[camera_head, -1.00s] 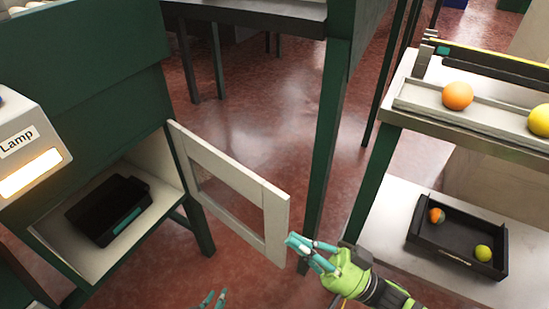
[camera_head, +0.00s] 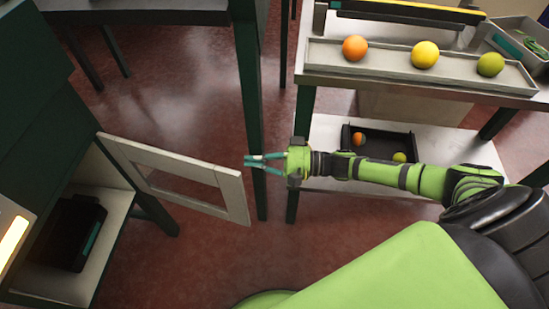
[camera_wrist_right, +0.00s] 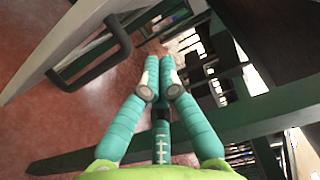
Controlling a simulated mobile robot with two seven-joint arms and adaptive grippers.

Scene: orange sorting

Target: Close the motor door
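The motor door (camera_head: 185,178) is a pale frame with a rectangular opening. It stands open, swung out from the green machine at the left of the head view. My right gripper (camera_head: 250,161) is just right of the door's free edge, near its upper corner. A small gap seems to separate them; contact is unclear. In the right wrist view my teal fingers (camera_wrist_right: 160,78) lie close together with nothing visible between them; how far they are closed is unclear. The pale panel with a dark bar handle (camera_wrist_right: 95,65) is to their left. My left gripper is out of view.
A green post (camera_head: 248,105) stands behind my right gripper. At the right, a shelf rack holds a fruit tray (camera_head: 320,52) above and a black tray (camera_head: 378,138) below.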

